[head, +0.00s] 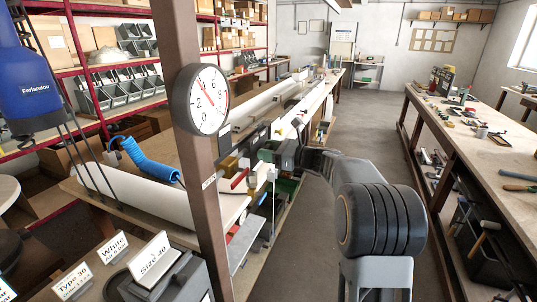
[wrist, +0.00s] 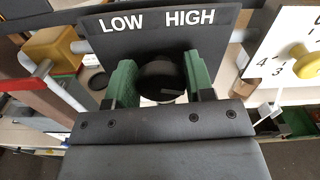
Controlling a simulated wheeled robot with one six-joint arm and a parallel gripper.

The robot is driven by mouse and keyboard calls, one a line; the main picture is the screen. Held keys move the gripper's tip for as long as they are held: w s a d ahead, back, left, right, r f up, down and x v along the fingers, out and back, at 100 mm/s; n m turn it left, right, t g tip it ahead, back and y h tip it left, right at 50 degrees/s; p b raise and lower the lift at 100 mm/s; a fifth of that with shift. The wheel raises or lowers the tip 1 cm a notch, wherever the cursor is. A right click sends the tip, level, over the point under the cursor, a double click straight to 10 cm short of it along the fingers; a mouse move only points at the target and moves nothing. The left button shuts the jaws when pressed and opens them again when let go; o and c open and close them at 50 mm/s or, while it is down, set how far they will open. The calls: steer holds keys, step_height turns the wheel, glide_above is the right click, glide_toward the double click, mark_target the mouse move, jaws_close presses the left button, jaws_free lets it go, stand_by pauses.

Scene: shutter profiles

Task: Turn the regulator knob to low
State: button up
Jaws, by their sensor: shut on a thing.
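In the wrist view, the round black regulator knob (wrist: 161,80) sits between the green fingers of my gripper (wrist: 160,84). The gripper is shut on the knob, one finger on each side. A light line on the knob's face points to the right and slightly up. Behind the knob stands a dark plate (wrist: 214,36) with LOW in white at left and HIGH at right. In the head view, my gripper (head: 268,152) is small at the workbench edge, and the knob is too small to make out there.
A gauge (head: 207,99) hangs on a brown post (head: 187,120) left of my arm. A white dial plate with a yellow knob (wrist: 307,62) stands right of the gripper. A yellow block (wrist: 56,50) is at left. The aisle floor (head: 368,130) is clear.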

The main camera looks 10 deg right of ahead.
steer(key=n+b, duration=0.1)
steer(key=b, duration=0.1)
steer(key=n+b, duration=0.4)
steer(key=shift+s+f, duration=0.1)
steer(key=shift+f, duration=0.25)
steer(key=n+b, duration=0.5)
steer(key=b, duration=0.1)
steer(key=shift+a+n, duration=0.1)
steer(key=shift+n, duration=0.3)
steer(key=n+b, duration=0.5)
steer(key=shift+f, duration=0.1)
steer(key=n+b, duration=0.3)
steer(key=n, duration=0.2)
steer(key=shift+n, duration=0.3)
steer(key=o, duration=0.9)
steer(key=shift+s, duration=0.1)
steer(key=v, duration=1.3)
steer(key=shift+s+d, duration=0.25)
steer(key=shift+d, duration=0.1)
